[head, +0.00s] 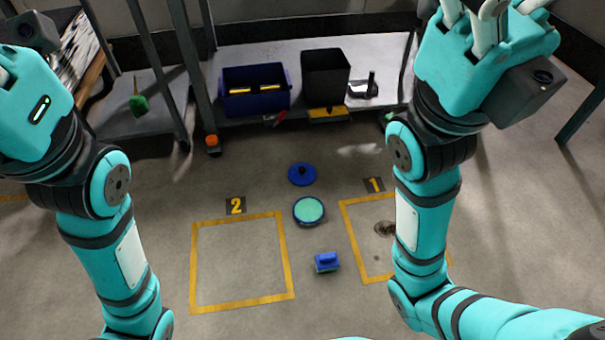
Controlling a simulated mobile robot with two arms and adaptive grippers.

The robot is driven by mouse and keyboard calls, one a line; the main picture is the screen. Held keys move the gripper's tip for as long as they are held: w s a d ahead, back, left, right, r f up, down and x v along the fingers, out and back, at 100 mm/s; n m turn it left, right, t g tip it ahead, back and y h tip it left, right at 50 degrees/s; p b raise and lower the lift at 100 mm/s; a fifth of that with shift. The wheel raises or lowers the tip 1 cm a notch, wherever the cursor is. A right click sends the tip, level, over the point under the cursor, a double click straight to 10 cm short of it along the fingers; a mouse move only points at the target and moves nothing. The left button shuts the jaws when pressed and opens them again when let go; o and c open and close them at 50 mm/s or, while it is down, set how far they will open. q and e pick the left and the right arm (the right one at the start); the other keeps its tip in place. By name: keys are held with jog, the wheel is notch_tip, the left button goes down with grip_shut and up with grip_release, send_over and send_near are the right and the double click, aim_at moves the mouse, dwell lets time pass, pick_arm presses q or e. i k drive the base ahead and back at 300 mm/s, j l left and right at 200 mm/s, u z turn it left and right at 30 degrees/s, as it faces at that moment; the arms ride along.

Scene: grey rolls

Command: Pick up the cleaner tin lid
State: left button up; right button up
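A blue round lid with a dark knob (302,174) lies on the floor near the middle of the view; I take it for the cleaner tin lid. Just in front of it stands a round tin with teal contents (308,210), uncovered. The lid and tin are apart. My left gripper (8,78) is at the left edge, mostly cut off. My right gripper (488,25) is at the upper right, its fingertips cut off by the top edge. Both grippers are raised, well away from the lid, and neither shows whether it is open or shut.
A blue block with a handle (327,262) lies nearer me. Yellow floor squares, marked 2 (282,245) and 1 (347,222), flank the tin. Behind, a low shelf (290,50) holds a blue bin (255,104) and a black bin (325,72). Floor around the lid is clear.

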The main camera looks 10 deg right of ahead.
aim_at(300, 174)
jog(key=i+j+z, duration=0.3)
jog(key=i+j, duration=0.3)
jog(key=i+j+z, duration=0.3)
jog(key=i+j, duration=0.2)
jog(key=j, duration=0.2)
